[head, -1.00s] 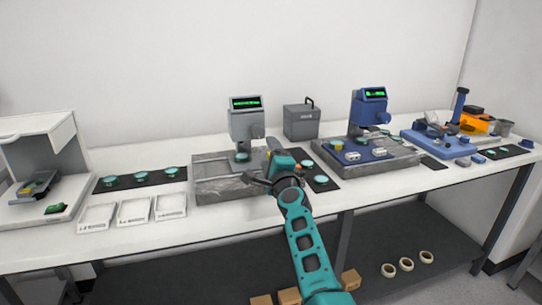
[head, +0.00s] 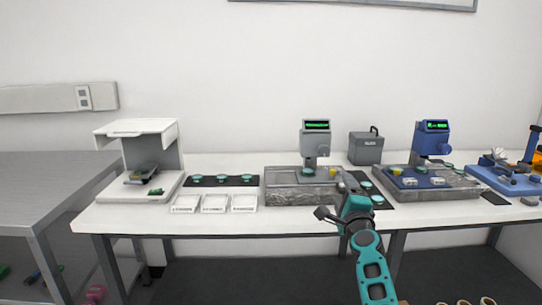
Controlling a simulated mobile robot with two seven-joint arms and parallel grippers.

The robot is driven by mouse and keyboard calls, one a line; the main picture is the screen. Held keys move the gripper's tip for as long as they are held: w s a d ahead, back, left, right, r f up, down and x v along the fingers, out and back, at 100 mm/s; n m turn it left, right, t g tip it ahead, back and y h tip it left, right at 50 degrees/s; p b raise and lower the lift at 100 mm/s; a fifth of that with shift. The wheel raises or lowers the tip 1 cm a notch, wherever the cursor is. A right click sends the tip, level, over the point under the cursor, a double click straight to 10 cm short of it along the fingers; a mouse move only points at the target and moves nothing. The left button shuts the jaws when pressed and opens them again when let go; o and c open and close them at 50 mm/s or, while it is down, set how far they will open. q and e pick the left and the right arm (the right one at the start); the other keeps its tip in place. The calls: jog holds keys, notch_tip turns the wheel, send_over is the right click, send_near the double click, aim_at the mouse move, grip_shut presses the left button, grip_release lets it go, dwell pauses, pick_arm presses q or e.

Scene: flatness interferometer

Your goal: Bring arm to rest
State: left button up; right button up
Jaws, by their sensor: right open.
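My right arm comes in from the bottom right in the head view. My right gripper (head: 328,215) is open and points left, in front of the bench's front edge, with nothing between its fingers that I can see. The white bench (head: 280,222) runs across the view behind it. The grey measuring station (head: 316,140) with a green-lit display stands behind and a little left of the gripper, on a stone base (head: 290,195). A teal disc sits on that station. My left gripper is not in view.
Three white trays (head: 214,203) and a black mat (head: 220,181) with teal discs lie left of the station. A blue station (head: 432,138) stands to the right. A grey box (head: 366,148) is behind. A grey side table (head: 50,190) stands at the left. A white cabinet-like stand (head: 150,135) is on the bench's left end.

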jog(key=d+r+n+h, duration=0.1)
jog(key=d+h, duration=0.2)
jog(key=d, duration=1.5)
jog(key=s+d+r+n+h, duration=0.1)
jog(key=s+d+r+h, duration=0.35)
jog(key=d, duration=0.75)
jog(key=s+d+r+n+h, duration=0.1)
jog(key=s+d+r, duration=0.5)
jog(key=d, duration=0.6)
jog(key=s+a+f+n+g+y, duration=0.2)
jog(key=s+a+f+n+y, duration=0.15)
jog(key=a+f+n, duration=0.5)
jog(key=s+a+f+n+g+y, duration=0.1)
jog(key=s+a+f+n+y, duration=0.25)
jog(key=f, duration=0.75)
jog(key=s+a+f+n+g+y, duration=0.1)
jog(key=s+a+f+n+g, duration=0.1)
jog(key=s+a+f+n, duration=0.5)
jog(key=s+a+f+n+g+y, duration=0.1)
jog(key=s+a+f+n+g, duration=0.15)
jog(key=s+a+f, duration=0.55)
jog(key=s+a+f+n+g+y, duration=0.2)
jog(key=s+a+f+n, duration=0.3)
jog(key=s, duration=0.5)
jog(key=w+a+m+t, duration=0.1)
jog(key=a+m, duration=0.6)
jog(key=a, duration=0.4)
jog(key=shift+w+f+h, duration=0.1)
jog(key=shift+h, duration=0.15)
